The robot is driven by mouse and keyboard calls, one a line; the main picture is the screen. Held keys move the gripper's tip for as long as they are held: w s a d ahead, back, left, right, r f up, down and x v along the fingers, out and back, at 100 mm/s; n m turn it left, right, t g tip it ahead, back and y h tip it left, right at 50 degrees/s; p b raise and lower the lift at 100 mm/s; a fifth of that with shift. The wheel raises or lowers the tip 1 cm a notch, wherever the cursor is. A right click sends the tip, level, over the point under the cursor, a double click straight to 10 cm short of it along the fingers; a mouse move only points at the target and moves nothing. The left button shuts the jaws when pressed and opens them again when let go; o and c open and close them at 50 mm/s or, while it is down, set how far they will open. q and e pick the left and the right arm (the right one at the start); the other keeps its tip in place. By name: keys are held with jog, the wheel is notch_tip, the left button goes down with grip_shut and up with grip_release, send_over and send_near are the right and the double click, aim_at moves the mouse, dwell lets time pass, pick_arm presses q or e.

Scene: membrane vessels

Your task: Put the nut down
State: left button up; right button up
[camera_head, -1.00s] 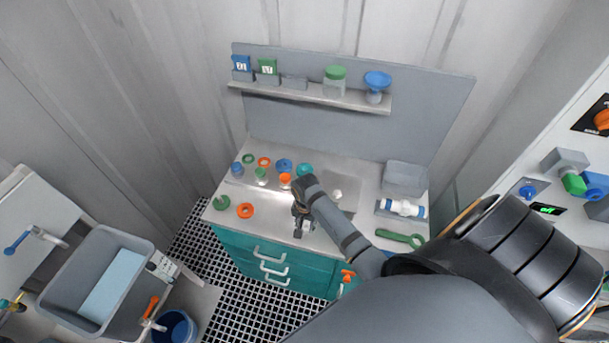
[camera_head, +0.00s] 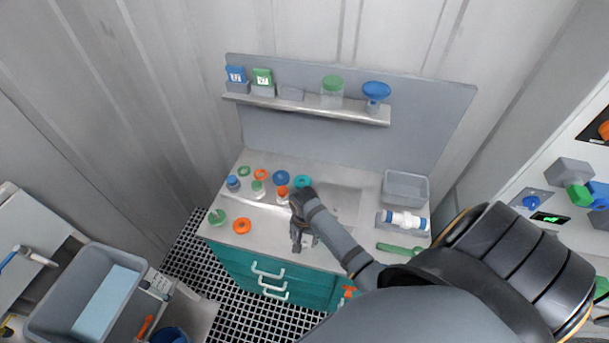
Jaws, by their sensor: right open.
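My right gripper (camera_head: 297,245) is open over the front edge of the grey bench, pointing down. I make out nothing held in it, though it is small in the picture. I cannot tell which one is the task's nut. My right forearm hides part of the bench. My left gripper is not in view.
Small capped vessels, one orange-capped (camera_head: 282,193), stand behind the gripper. A green piece (camera_head: 217,217) lies at the left. A grey bin (camera_head: 405,188), a white cylinder (camera_head: 405,219) and a green tool (camera_head: 400,249) are at the right. A shelf (camera_head: 310,103) runs behind.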

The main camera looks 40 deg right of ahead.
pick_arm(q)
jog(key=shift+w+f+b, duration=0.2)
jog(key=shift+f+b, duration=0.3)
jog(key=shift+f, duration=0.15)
pick_arm(e)
notch_tip(320, 180, up, 10)
jog(key=shift+s, duration=0.1)
jog(key=shift+f, duration=0.1)
